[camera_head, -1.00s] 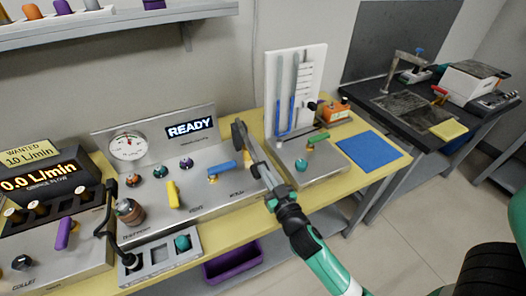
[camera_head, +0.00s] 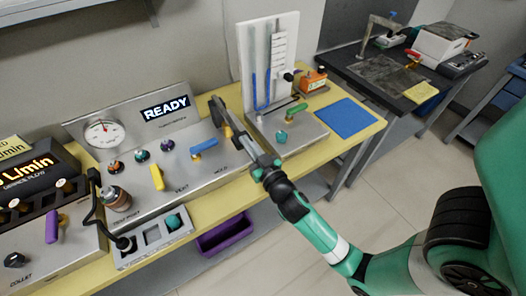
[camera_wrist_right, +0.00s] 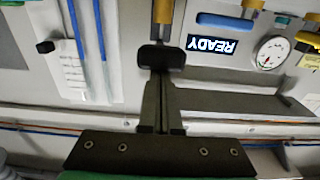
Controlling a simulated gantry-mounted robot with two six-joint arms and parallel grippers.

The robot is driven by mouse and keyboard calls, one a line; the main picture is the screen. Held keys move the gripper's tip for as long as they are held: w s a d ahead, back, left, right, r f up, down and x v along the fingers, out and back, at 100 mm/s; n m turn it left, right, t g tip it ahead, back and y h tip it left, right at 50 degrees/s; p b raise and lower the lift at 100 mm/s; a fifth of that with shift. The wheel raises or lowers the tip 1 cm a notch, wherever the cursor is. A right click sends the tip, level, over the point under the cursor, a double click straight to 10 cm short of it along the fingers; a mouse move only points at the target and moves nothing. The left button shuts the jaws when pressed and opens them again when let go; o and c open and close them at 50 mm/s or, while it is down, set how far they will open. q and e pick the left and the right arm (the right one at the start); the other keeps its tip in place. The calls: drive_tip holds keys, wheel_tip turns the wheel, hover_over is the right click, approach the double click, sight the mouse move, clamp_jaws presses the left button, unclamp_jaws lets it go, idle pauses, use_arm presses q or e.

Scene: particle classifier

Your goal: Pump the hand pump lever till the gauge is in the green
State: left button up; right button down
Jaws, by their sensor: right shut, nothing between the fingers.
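The round white gauge (camera_head: 105,132) is on the sloped metal panel in the head view; it also shows upside down in the wrist view (camera_wrist_right: 270,52). Its needle is too small to read surely. My right gripper (camera_head: 226,122) is at the panel's right end, its fingers shut and empty. In the wrist view the fingers (camera_wrist_right: 160,105) point at a dark block (camera_wrist_right: 160,57), with a gold post (camera_wrist_right: 163,12) behind it. The block and post look like the pump lever, but I cannot tell for sure, nor whether the fingers touch it. My left gripper is out of view.
A READY display (camera_head: 166,107) is on the panel. A blue lever (camera_head: 204,147) and a yellow lever (camera_head: 157,177) stand left of my gripper. A white board with blue tubes (camera_head: 262,90) stands behind it. A blue mat (camera_head: 346,116) lies clear at the right.

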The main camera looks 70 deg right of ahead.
use_arm(q)
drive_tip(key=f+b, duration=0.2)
drive_tip(key=b, duration=0.1)
use_arm(e)
drive_tip(key=v, duration=1)
drive_tip(key=shift+s+a, duration=0.1)
idle(1.1)
